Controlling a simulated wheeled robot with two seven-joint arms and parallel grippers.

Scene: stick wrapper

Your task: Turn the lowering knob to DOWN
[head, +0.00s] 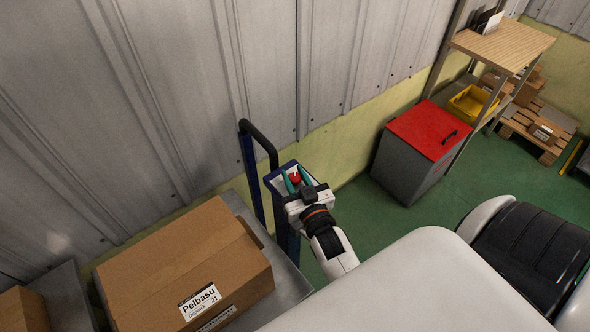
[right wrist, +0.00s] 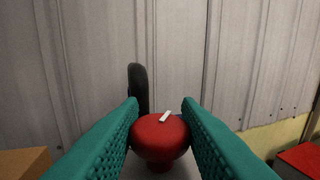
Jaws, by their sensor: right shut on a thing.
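The lowering knob (right wrist: 160,138) is red and round with a white mark on top, slanting up to the right in the right wrist view. It also shows as a small red spot in the head view (head: 295,177), on the top of a blue post beside the wall. My right gripper (head: 293,180) is over it, with one teal finger on each side. In the right wrist view the fingers of my right gripper (right wrist: 160,115) are shut on the knob. Any DOWN lettering is too small or hidden to read. My left gripper is not in view.
A cardboard box (head: 185,270) lies on a grey platform (head: 285,275) left of the post. A black handle bar (head: 260,138) rises behind the knob. A grey cabinet with a red top (head: 425,128) stands to the right. Green floor (head: 365,215) is free between them.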

